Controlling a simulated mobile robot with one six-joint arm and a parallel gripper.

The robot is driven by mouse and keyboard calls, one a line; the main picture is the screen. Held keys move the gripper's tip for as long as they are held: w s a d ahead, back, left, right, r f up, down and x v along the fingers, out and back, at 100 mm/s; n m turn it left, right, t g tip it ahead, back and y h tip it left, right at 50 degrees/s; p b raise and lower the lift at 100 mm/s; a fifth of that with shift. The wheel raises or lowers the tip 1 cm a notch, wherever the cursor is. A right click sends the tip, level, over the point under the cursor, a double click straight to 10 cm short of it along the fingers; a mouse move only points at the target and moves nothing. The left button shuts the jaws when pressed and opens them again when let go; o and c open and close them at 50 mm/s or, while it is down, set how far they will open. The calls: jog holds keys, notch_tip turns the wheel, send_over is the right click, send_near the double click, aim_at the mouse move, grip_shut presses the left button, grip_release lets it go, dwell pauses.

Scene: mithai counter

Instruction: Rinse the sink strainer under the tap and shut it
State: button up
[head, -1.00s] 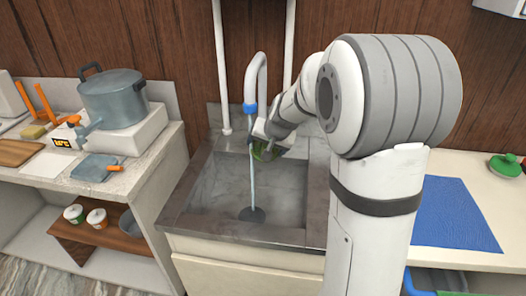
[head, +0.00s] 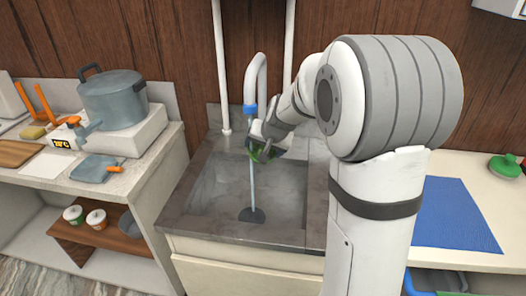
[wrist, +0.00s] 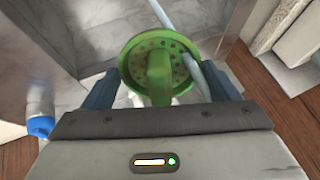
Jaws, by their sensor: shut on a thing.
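The green sink strainer (wrist: 132,64) is a round, perforated disc with a raised grip in its middle. My gripper (wrist: 160,88) is shut on it, with a finger at either side in the wrist view. In the head view the strainer (head: 264,155) shows partly, below my gripper (head: 260,141) and above the sink basin. The tap (head: 263,72) has a blue collar and is running. Its thin stream (head: 252,180) falls beside or across the strainer to the dark drain (head: 252,215). The stream (wrist: 190,45) passes at the strainer's right in the wrist view; contact is unclear.
The grey sink (head: 185,222) has a raised rim. A left counter (head: 140,165) carries a pot (head: 112,100) on a white block. A blue mat (head: 455,215) and a green-topped object (head: 504,166) are on the right counter. My arm hides part of the sink's right side.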

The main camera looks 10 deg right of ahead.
jog(key=shift+w+d, duration=0.15)
jog(key=shift+d, duration=0.2)
jog(key=s+d+b, duration=0.2)
jog(key=s+b, duration=0.2)
jog(key=s, duration=0.3)
jog(key=shift+s+d+b, duration=0.25)
jog(key=shift+s+b, duration=0.05)
jog(key=shift+s, duration=0.05)
dwell(1.3)
jog(key=s+d+r, duration=0.1)
jog(key=s+r, duration=0.3)
jog(key=shift+s+d+p, duration=0.25)
jog(key=shift+s+p, duration=0.1)
jog(key=shift+p, duration=0.05)
dwell(0.6)
